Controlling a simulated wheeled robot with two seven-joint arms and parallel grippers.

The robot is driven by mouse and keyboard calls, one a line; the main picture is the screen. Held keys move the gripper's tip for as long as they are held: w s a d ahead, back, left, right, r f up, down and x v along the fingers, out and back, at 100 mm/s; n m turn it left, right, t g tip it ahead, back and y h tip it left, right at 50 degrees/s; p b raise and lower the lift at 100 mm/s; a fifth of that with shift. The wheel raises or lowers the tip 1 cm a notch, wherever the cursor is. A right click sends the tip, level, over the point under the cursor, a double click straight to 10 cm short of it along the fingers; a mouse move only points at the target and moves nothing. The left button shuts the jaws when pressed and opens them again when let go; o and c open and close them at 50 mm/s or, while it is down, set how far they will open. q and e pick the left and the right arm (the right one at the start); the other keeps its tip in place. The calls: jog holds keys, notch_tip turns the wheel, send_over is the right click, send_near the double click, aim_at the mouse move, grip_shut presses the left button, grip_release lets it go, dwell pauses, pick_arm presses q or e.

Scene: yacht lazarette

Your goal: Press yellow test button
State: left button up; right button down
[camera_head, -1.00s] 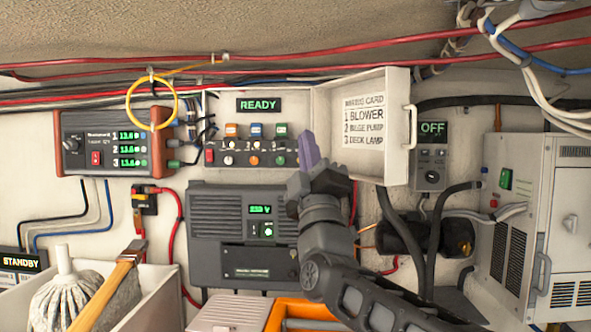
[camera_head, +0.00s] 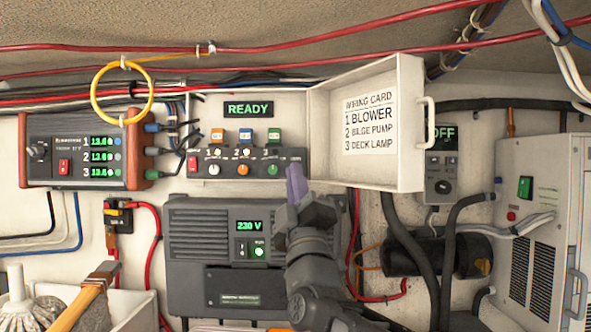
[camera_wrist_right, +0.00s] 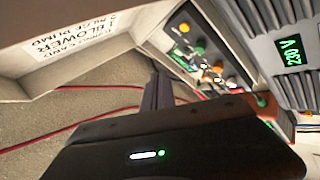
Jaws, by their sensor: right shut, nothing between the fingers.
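The yellow button (camera_wrist_right: 184,27) shows in the right wrist view near one end of the dark switch panel (camera_wrist_right: 160,38), past a green knob (camera_wrist_right: 199,50). In the head view the dark panel (camera_head: 198,163) sits below the green READY display (camera_head: 248,109); my right fingers cover its right end, and I cannot make out the yellow button there. My right gripper (camera_head: 296,182) is shut and empty, its purple-looking fingertips pointing up in front of that end. In the right wrist view the fingers (camera_wrist_right: 157,92) appear apart from the button. My left gripper is not in view.
An open white box with a wiring card (camera_head: 370,118) stands out just right of the fingers. A grey 230 V unit (camera_head: 190,235) sits below the panel. A grey OFF unit (camera_head: 440,165), hoses and a white cabinet (camera_head: 570,190) are at the right.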

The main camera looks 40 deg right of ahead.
jog(key=w+d+p, duration=0.3)
jog(key=w+d, duration=0.1)
jog(key=w, duration=0.2)
jog(key=shift+w+d+p, duration=0.15)
jog(key=shift+d+p, duration=0.15)
jog(key=shift+d, duration=0.1)
jog(key=shift+w, duration=0.1)
dwell(1.7)
jog(key=shift+w+d, duration=0.25)
jog(key=shift+d, duration=0.05)
jog(key=shift+w+d, duration=0.2)
jog(key=shift+w, duration=0.05)
dwell(0.8)
jog(key=shift+s+a+b, duration=0.5)
jog(key=shift+s+b, duration=0.1)
jog(key=shift+b, duration=0.4)
